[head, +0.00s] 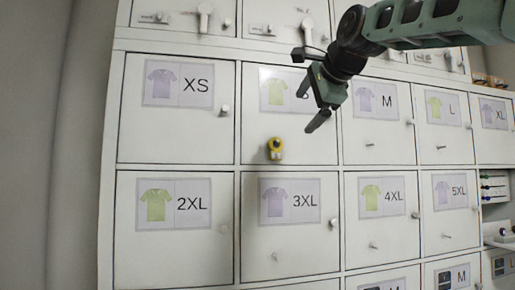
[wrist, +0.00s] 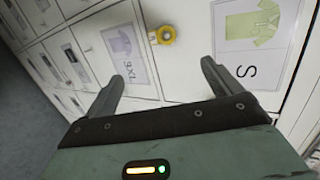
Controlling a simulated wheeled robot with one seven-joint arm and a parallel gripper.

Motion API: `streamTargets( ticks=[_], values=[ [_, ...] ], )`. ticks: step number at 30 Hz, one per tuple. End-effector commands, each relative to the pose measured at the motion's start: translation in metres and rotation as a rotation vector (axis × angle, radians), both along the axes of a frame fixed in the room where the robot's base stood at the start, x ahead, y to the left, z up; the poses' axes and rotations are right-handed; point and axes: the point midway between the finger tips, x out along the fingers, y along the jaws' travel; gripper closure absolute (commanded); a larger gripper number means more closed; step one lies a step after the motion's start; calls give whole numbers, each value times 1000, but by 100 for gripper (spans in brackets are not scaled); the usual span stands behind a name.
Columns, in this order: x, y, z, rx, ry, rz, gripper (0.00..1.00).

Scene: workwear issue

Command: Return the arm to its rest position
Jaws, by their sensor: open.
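My gripper (head: 314,107) is in front of the white locker wall, over the right part of the S door (head: 259,108). In the wrist view my gripper (wrist: 165,80) has its two dark fingers spread wide with nothing between them. A yellow knob or lock (head: 275,148) sits at the lower edge of the S door, left of and below my fingers. The yellow piece (wrist: 162,35) also shows beyond the fingers in the wrist view, apart from them. My arm comes in from the upper right and hides part of the S label.
Closed doors labelled XS (head: 178,140), M (head: 378,135), 2XL (head: 175,255) and 3XL (head: 290,245) surround the gripper, with small protruding knobs. Open shelves (head: 494,188) with small items are at the right edge. A bare grey wall (head: 45,150) is at left.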

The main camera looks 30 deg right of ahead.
Motion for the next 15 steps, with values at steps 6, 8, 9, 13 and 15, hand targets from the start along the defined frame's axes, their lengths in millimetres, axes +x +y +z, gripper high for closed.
streamTargets(
  ticks=[6, 8, 9, 13, 15],
  values=[
    [0, 0, 1, 0, 0, 0, 9],
    [3, 5, -7, -12, 16, 19, 9],
    [7, 12, -16, -28, 35, 43, 9],
    [24, 52, -68, -131, 143, 193, 9],
    [30, 83, -108, -212, 216, 311, 9]
  ],
)
